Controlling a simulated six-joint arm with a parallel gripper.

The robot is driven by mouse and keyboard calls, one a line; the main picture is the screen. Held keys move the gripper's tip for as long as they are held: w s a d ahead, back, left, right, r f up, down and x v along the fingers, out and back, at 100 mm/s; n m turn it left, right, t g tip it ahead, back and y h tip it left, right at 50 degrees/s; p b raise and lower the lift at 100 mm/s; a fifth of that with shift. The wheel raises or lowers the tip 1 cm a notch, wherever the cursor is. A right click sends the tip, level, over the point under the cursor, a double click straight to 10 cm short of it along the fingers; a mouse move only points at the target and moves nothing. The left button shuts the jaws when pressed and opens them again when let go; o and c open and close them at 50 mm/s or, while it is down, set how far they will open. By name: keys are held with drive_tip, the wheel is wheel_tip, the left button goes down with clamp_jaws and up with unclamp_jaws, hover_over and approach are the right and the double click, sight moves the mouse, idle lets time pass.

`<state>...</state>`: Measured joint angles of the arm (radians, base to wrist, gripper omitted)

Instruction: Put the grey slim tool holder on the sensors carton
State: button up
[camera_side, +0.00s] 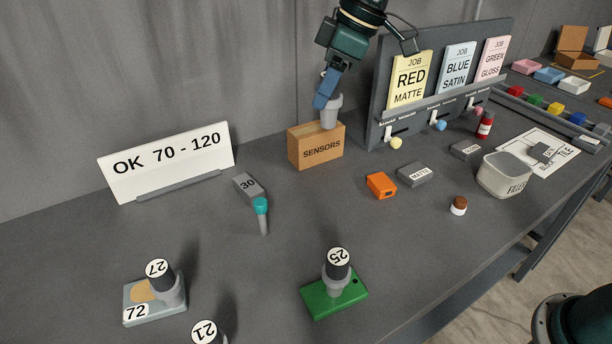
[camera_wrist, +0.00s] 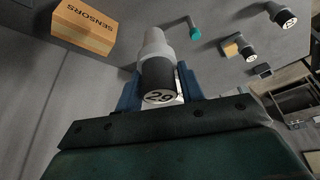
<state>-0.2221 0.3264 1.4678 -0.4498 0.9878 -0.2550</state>
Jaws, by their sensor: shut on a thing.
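My gripper (camera_side: 325,95) is shut on a grey tool holder (camera_side: 331,113). In the wrist view, its blue jaws stand on both sides of this holder (camera_wrist: 155,45), which has a black end marked 29. The brown sensors carton (camera_side: 316,148) stands on the bench near the back wall. In the side view the holder's lower end overlaps the carton's top edge. In the wrist view the carton (camera_wrist: 82,25) lies to the left, with a gap in the picture between it and the holder. Whether they touch cannot be told.
Other tool holders stand around: 25 (camera_side: 337,277) on a green block, 27 (camera_side: 165,282) on a pale block, 21 (camera_side: 205,332) at the lower edge. A job board (camera_side: 378,100) rises right of the carton. A 70-120 sign (camera_side: 168,160) stands left. Bench ahead of the carton is fairly clear.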

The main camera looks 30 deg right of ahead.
drive_tip(key=w+d+f+m+h, duration=0.1)
drive_tip(key=w+d+m, duration=0.2)
drive_tip(key=w, duration=0.5)
drive_tip(key=w+d+f+m+t, duration=0.1)
drive_tip(key=w+d+m, duration=0.1)
drive_tip(key=w+d, duration=0.3)
drive_tip(key=shift+w+d+f+m+h, duration=0.15)
drive_tip(key=shift+w+f+m+h, duration=0.2)
drive_tip(key=shift+w, duration=1.25)
hover_over(314, 126)
drive_tip(key=shift+f, duration=3.95)
drive_tip(key=o, duration=1.3)
drive_tip(key=shift+s+f, duration=0.1)
drive_tip(key=shift+f, duration=0.1)
drive_tip(key=shift+c, duration=0.2)
drive_tip(key=shift+r, duration=0.15)
